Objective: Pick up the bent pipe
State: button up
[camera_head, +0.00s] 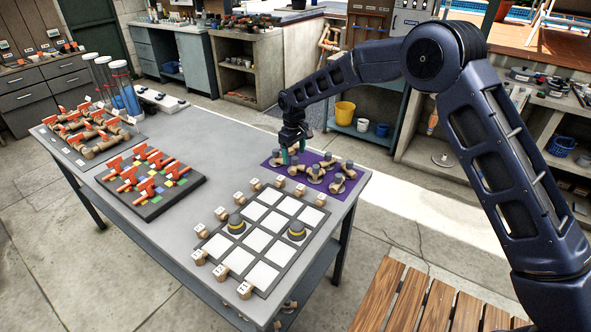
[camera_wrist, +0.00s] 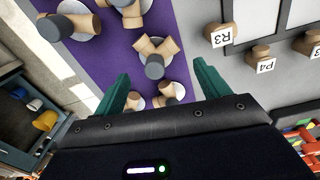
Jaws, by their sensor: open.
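Several short tan pipe fittings with dark grey ends sit on white discs on a purple mat (camera_head: 309,190). I cannot tell which of them is the bent pipe. My gripper (camera_head: 291,155) is over the mat's far left part in the head view, fingers pointing down. In the wrist view its teal fingers (camera_wrist: 161,72) are spread wide with nothing held. One tan fitting with a dark cap (camera_wrist: 157,46) shows just beyond the gap between the fingertips. Another fitting (camera_wrist: 168,92) lies lower, between the fingers and partly hidden by my gripper body. More fittings (camera_wrist: 68,25) are at the upper left.
A board with white squares (camera_head: 262,232), edged by labelled tan pegs, is near the mat. Two dark domed pieces (camera_head: 236,223) stand on it. A black tray with orange-handled pieces (camera_head: 150,182) lies left. Clear tubes (camera_head: 122,85) stand at the far left.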

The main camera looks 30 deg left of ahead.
aim_at(293, 159)
jog(key=shift+a+f, duration=0.15)
jog(key=shift+f, duration=2.75)
jog(key=shift+c, duration=0.4)
jog(key=c, duration=1.2)
